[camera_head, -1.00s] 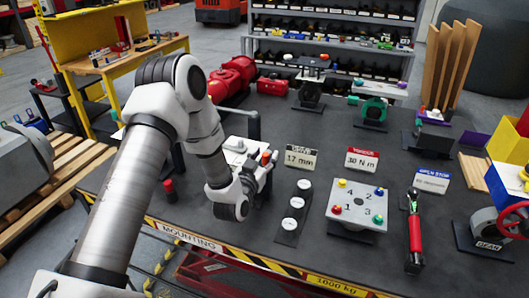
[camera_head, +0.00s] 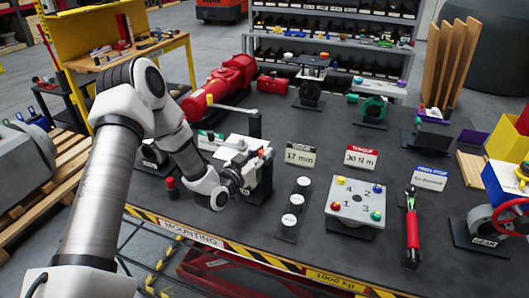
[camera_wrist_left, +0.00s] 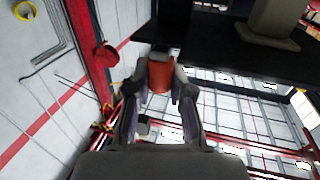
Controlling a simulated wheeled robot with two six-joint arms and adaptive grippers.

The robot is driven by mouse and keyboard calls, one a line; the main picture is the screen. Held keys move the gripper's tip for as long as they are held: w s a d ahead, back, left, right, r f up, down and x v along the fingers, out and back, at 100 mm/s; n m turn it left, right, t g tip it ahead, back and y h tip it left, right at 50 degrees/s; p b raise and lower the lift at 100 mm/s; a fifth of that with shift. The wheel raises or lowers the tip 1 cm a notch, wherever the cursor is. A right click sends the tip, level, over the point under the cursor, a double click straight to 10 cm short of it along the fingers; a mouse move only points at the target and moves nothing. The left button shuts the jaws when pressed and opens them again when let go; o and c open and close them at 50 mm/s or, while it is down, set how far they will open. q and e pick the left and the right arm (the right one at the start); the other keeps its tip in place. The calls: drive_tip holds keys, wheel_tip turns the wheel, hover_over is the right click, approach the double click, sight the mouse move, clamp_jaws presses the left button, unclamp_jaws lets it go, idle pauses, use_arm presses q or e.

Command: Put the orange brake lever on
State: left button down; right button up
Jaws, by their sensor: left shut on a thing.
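My left gripper (camera_head: 246,174) is at the front left of the dark bench, beside a black upright stand (camera_head: 262,180) with a white part at its top. In the left wrist view the two fingers (camera_wrist_left: 160,88) are closed on an orange piece (camera_wrist_left: 160,74), which I take for the brake lever. A grey-black part shows just beyond it. In the head view a small orange-red spot (camera_head: 261,153) shows by the fingertips; I cannot tell whether it is the held piece. Whether the piece touches the stand is unclear. My right gripper is not in view.
A small red-topped post (camera_head: 171,187) stands left of the gripper. A strip with white discs (camera_head: 291,221), a numbered plate (camera_head: 353,217) and a red-handled tool (camera_head: 412,232) lie to the right. A red motor-like unit (camera_head: 222,88) with a pale lever stands behind. The bench's striped front edge (camera_head: 250,254) is close.

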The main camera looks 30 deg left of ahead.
use_arm(q)
drive_tip(key=c, duration=1)
unclamp_jaws()
drive_tip(key=shift+w+a+f, duration=0.1)
drive_tip(key=shift+w, duration=0.05)
drive_tip(key=s, duration=1.2)
drive_tip(key=shift+a, duration=0.2)
